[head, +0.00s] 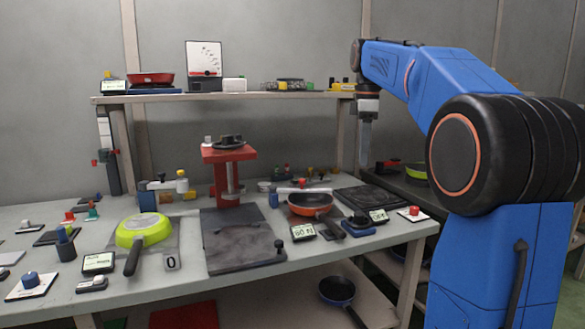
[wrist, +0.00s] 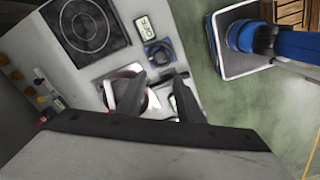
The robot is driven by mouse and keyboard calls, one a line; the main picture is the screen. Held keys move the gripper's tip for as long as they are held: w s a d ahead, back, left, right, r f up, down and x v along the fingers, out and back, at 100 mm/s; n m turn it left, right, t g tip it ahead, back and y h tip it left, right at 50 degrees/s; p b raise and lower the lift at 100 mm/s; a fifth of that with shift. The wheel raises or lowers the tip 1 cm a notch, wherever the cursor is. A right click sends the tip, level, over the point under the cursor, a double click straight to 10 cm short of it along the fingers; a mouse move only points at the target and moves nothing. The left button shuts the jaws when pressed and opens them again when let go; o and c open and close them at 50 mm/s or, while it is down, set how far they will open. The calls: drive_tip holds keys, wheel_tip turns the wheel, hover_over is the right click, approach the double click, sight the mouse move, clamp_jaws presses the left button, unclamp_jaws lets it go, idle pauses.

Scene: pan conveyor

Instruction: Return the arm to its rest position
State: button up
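My blue arm (head: 430,80) reaches up and to the left from its column at the right of the head view. My gripper (head: 366,150) hangs down near the right end of the upper shelf, above the bench. In the wrist view two dark fingers of my gripper (wrist: 158,82) stand apart with no object held between them. An orange pan (head: 310,203) sits on the bench below. In the wrist view a pan (wrist: 125,80) lies beyond the fingers and is partly hidden by them.
The upper shelf (head: 225,97) carries a red pan (head: 150,79) and small items. The bench (head: 190,265) holds a green pan (head: 144,229), a red press-like stand (head: 229,155) and several displays. A blue pan (head: 337,291) sits on the lower shelf. Green floor (wrist: 235,105) is clear.

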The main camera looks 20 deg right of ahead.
drive_tip(key=s+a+f+m+t, duration=0.1)
drive_tip(key=s+a+f+m, duration=0.3)
drive_tip(key=s+f, duration=0.6)
drive_tip(key=s+a+f+m+t, duration=0.2)
drive_tip(key=s+a+f+m, duration=0.2)
drive_tip(key=s+f, duration=0.6)
drive_tip(key=s+a+f+m+t, duration=0.1)
drive_tip(key=s+a+f+m, duration=0.3)
drive_tip(key=s+a+f, duration=0.3)
wheel_tip(320, 180, down, 3)
drive_tip(key=s, duration=0.2)
drive_tip(key=shift+s+a+f+t, duration=0.15)
drive_tip(key=shift+s+a+t, duration=0.15)
drive_tip(key=shift+s, duration=0.1)
